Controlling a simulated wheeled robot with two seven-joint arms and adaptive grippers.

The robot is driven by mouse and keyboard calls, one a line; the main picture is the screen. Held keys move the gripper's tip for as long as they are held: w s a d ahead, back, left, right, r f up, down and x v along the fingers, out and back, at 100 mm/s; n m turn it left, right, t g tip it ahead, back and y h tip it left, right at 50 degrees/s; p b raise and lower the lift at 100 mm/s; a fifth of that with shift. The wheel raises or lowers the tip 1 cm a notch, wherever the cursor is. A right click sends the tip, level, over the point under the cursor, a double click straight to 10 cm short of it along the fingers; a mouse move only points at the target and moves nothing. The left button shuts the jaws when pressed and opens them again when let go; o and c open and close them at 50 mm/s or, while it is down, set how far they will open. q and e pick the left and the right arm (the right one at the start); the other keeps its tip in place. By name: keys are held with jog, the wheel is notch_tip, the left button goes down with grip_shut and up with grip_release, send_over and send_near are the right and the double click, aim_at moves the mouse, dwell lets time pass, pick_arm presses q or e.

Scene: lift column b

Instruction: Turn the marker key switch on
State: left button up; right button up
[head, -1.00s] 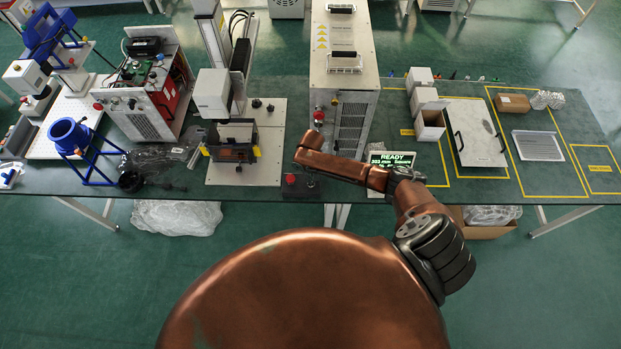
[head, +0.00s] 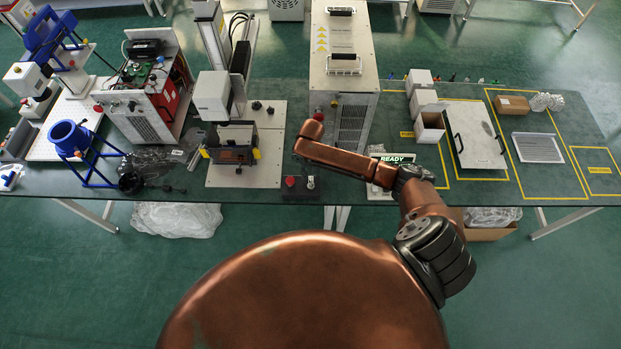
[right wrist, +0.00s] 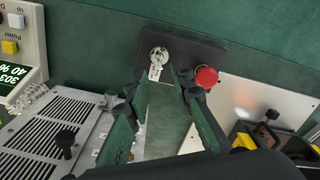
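The key switch (head: 310,183) sits on a small black box (head: 300,194) at the table's front edge, next to a red button (head: 290,181). In the right wrist view the switch (right wrist: 158,55) holds a silver key with a pale tag, and the red button (right wrist: 206,76) is to its right. My right gripper (right wrist: 160,82) is open, its two dark fingers apart and pointing toward the key. The fingers look empty; whether a tip touches the tag I cannot tell. In the head view my right arm hides this gripper. My left gripper is not in view.
A lit display unit (head: 396,160) reading READY is partly under my right arm. A tall grey vented cabinet (head: 352,125) stands behind the box. A marking machine on a pale plate (head: 262,172) is to the left. Floor is open in front.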

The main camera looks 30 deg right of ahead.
notch_tip(320, 180, up, 6)
jog(key=shift+f, duration=0.2)
jog(key=shift+f, duration=0.1)
dwell(0.4)
